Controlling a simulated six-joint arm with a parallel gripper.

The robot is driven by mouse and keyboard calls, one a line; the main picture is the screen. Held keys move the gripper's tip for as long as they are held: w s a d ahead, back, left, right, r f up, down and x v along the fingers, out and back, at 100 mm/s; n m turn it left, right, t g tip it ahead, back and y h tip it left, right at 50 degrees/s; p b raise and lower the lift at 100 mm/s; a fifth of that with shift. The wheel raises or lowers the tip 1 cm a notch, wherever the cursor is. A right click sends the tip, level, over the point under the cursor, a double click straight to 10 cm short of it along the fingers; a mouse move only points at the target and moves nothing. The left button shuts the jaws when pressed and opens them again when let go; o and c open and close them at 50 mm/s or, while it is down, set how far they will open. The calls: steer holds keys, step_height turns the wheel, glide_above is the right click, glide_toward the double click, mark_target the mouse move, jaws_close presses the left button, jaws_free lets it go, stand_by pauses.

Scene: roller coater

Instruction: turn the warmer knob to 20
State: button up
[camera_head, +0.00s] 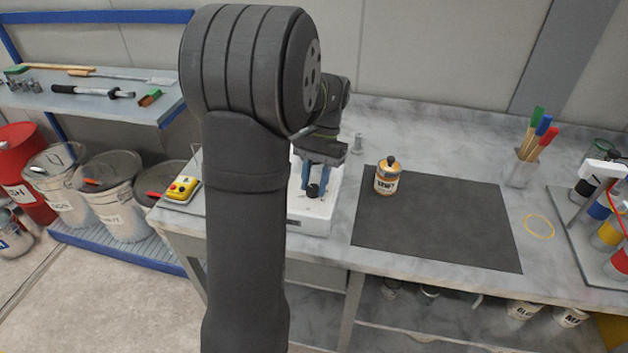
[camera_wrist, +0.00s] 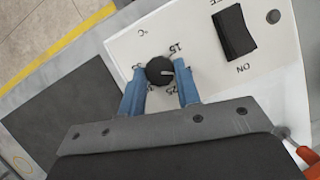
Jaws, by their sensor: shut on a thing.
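The warmer (camera_head: 308,222) is a white box on the bench, partly hidden behind my arm. Its round black knob (camera_wrist: 158,69) is on a white panel with a °C mark. My gripper (camera_head: 320,172) points down at the warmer, its two blue fingers shut on the knob, one on each side. The knob (camera_head: 313,190) also shows in the head view. In the wrist view, the knob's white pointer line points right, between the 15 and 25 labels. Any label there is hidden by the right finger.
A black rocker switch (camera_wrist: 234,33) marked ON is beside the knob. A labelled jar (camera_head: 387,180) stands on a dark mat (camera_head: 440,225) to the right. A yellow and red button box (camera_head: 182,188) is at the left. A brush cup (camera_head: 520,172) stands farther right.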

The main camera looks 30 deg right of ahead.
stand_by(0.4)
steer(key=o, duration=1)
steer(key=v, duration=1.7)
steer(key=shift+s+r, duration=0.1)
steer(key=shift+r, duration=0.15)
steer(key=x, duration=1.7)
steer(key=shift+f, duration=0.3)
steer(key=shift+r, duration=0.15)
